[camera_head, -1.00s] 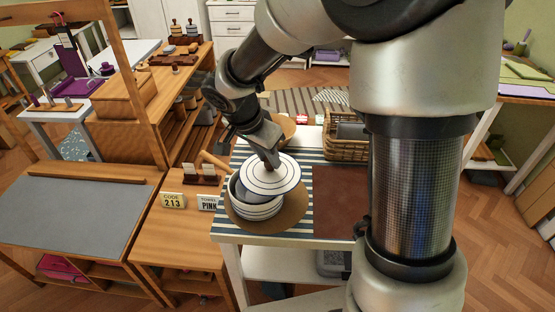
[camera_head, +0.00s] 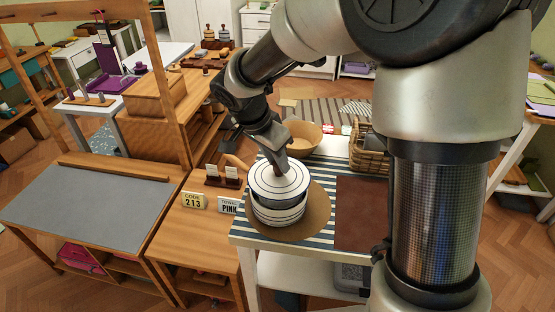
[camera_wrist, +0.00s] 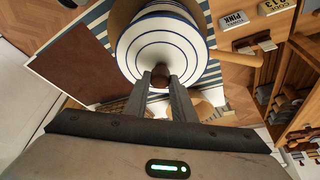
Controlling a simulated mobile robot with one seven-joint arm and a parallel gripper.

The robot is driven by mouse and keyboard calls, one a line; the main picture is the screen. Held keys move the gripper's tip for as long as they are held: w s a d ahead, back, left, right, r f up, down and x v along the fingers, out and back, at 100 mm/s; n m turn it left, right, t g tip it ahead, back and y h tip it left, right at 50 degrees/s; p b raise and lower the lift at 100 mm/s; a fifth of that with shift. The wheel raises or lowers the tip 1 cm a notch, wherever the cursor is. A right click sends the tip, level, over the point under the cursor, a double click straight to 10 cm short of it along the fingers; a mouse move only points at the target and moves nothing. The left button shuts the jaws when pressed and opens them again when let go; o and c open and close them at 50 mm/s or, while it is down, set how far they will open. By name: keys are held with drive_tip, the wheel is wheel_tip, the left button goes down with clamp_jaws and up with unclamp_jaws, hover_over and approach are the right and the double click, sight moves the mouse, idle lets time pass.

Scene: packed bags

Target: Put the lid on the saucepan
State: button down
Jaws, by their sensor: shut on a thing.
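The saucepan (camera_head: 278,213) is white with blue bands and stands on a round brown board (camera_head: 318,212) on the striped table. Its wooden handle (camera_head: 236,162) points to the back left; it also shows in the wrist view (camera_wrist: 236,57). The white lid (camera_head: 272,184) with dark rings is level or nearly so, over the saucepan's mouth. My gripper (camera_head: 287,167) is above the lid and shut on its brown knob (camera_wrist: 160,72). In the wrist view the lid (camera_wrist: 160,38) hides most of the pan. I cannot tell whether the lid touches the rim all round.
A wooden bowl (camera_head: 303,136) and a wicker basket (camera_head: 370,155) stand behind on the same table. A brown mat (camera_head: 361,212) lies to the right. Signs reading 213 (camera_head: 193,202) and PINK (camera_head: 229,206) stand on the wooden table to the left.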

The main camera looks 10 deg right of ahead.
sight(274, 168)
drive_tip(key=shift+f+b, duration=1.2)
drive_tip(key=shift+b, duration=0.2)
drive_tip(key=shift+f+b, duration=0.9)
drive_tip(key=shift+b, duration=0.85)
idle(1.3)
drive_tip(key=c, duration=1.4)
unclamp_jaws()
drive_tip(key=p+v, duration=0.3)
drive_tip(key=v, duration=1.3)
drive_tip(key=s+d+f+n+t+y, duration=0.1)
drive_tip(key=s+d+n+y, duration=0.1)
drive_tip(key=s+d+n, duration=0.45)
drive_tip(key=s+d+n+t+y, duration=0.2)
drive_tip(key=s+d+n, duration=0.2)
drive_tip(key=s+d, duration=0.5)
wheel_tip(274, 168, up, 14)
drive_tip(key=s+a+p, duration=0.2)
drive_tip(key=p, duration=1.2)
drive_tip(key=shift+a+r, duration=0.15)
